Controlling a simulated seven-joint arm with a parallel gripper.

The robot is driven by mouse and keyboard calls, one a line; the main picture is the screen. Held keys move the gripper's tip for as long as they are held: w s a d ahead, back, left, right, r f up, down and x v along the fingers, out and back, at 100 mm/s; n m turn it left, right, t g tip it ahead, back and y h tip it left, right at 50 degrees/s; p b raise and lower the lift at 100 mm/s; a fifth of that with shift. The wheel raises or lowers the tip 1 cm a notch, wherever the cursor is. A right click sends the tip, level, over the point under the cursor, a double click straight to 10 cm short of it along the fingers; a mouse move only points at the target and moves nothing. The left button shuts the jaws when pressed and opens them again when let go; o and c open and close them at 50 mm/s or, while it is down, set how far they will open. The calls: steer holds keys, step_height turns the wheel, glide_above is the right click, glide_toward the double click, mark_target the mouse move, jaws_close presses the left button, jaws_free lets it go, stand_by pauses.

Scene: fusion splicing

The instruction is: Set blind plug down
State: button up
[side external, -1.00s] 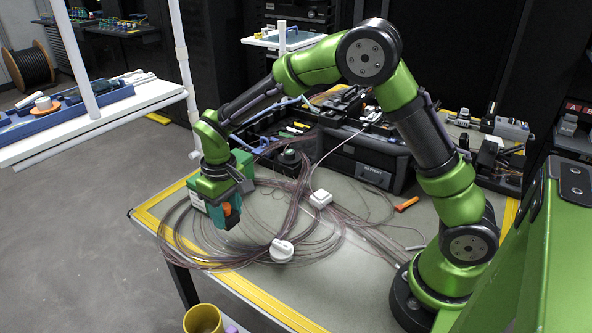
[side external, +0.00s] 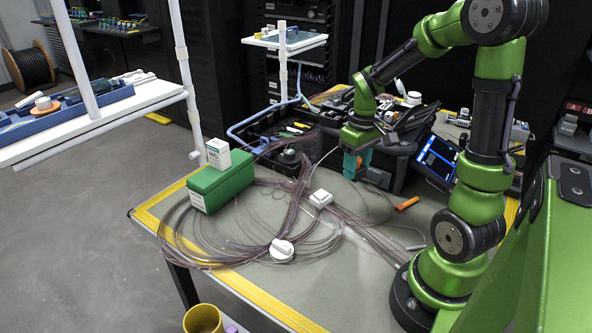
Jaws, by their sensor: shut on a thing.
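My gripper (side external: 352,175) is at the centre-right of the side external view, pointing down above the grey work table (side external: 300,262), in front of the black splicer case. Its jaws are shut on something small. The blind plug cannot be made out clearly at this size; the jaws hide most of what they hold. Teal and orange-red parts show at the gripper. I cannot tell whether the held thing touches any surface.
Coiled clear tubing (side external: 225,240) spreads over the left and middle of the table. A green box (side external: 222,183) with a white carton (side external: 230,156) on it stands at left. A white round knob (side external: 281,250), a white block (side external: 320,199) and an orange tool (side external: 407,203) lie nearby. A lit screen (side external: 438,158) stands right.

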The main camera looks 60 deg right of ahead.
steer(key=n, duration=0.2)
glide_above(365, 217)
steer(key=f, duration=0.2)
steer(key=shift+n, duration=0.5)
step_height(365, 217, down, 8)
steer(key=shift+d+f, duration=0.1)
steer(key=shift+f, duration=0.05)
steer(key=shift+f, duration=0.1)
steer(key=o, duration=1.1)
steer(key=shift+c, duration=0.2)
